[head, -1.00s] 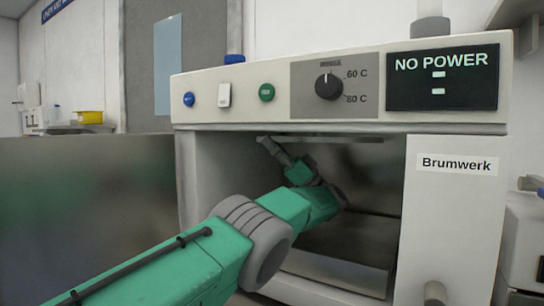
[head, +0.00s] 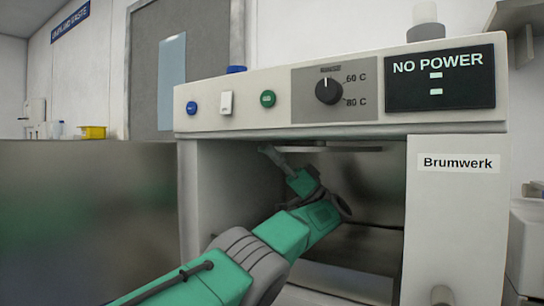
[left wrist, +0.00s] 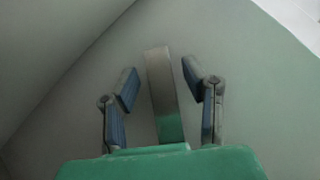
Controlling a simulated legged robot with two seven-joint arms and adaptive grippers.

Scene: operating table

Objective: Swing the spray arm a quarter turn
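The spray arm (head: 348,149) is a thin grey bar just under the ceiling of the open washer chamber. In the head view, its left end meets my left gripper (head: 268,152), which reaches up inside the chamber. In the left wrist view the spray arm (left wrist: 160,75) stands between the two blue-padded fingers of my left gripper (left wrist: 158,82). The fingers are open, with a gap on each side of the bar. No contact shows. My right gripper is in neither view.
The washer front (head: 455,235) rises right of the opening. The control panel (head: 215,112) crosses above it, with a NO POWER display (head: 440,78). The chamber's side wall (head: 220,195) is close left of my arm. A shelf (head: 350,245) lies below.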

